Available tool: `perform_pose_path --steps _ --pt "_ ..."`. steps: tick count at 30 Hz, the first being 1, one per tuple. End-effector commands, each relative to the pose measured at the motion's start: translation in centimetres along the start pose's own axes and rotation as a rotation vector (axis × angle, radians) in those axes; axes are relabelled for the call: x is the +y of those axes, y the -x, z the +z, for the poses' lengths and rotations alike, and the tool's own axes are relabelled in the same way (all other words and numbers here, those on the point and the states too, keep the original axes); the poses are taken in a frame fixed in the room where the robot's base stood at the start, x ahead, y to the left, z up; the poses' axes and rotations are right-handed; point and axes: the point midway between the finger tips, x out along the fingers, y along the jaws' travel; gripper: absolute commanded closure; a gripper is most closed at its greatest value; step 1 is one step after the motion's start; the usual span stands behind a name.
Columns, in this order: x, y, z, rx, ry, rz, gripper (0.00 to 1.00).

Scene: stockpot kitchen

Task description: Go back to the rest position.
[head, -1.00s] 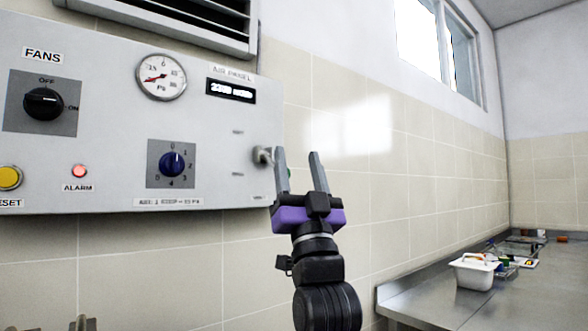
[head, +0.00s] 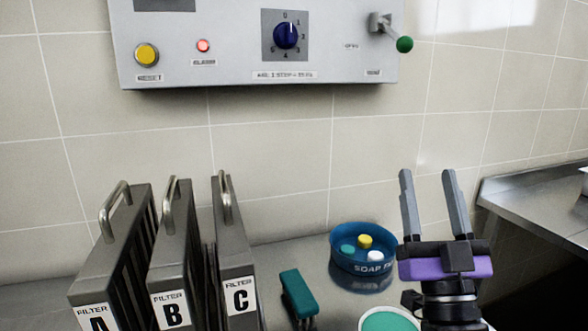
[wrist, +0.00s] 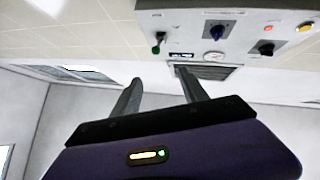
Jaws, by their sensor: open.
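My gripper (head: 428,205) is at the right of the head view, its two grey fingers pointing up, apart and empty. It is in front of the tiled wall, below and to the right of the control panel (head: 190,65). The fingers also show in the wrist view (wrist: 160,97), with nothing between them. The panel's lever with a green knob (head: 404,45) is above the fingers, apart from them in the picture. The blue dial (head: 285,36) is on the panel, left of the lever.
Filters A (head: 115,240), B (head: 172,245) and C (head: 236,250) stand upright at lower left. A green-handled brush (head: 298,292), a blue soap bowl (head: 362,266) and a round teal-topped item (head: 388,321) are near my arm. A steel counter (head: 535,205) is at right.

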Motion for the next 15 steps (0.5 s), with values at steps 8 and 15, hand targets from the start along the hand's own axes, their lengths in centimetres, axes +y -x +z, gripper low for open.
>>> perform_pose_path --steps 8,15 --pt "0.1 11.2 2.1 -0.192 0.014 -0.009 0.49" --pt "0.1 20.1 1.6 -0.358 0.020 -0.013 0.49"
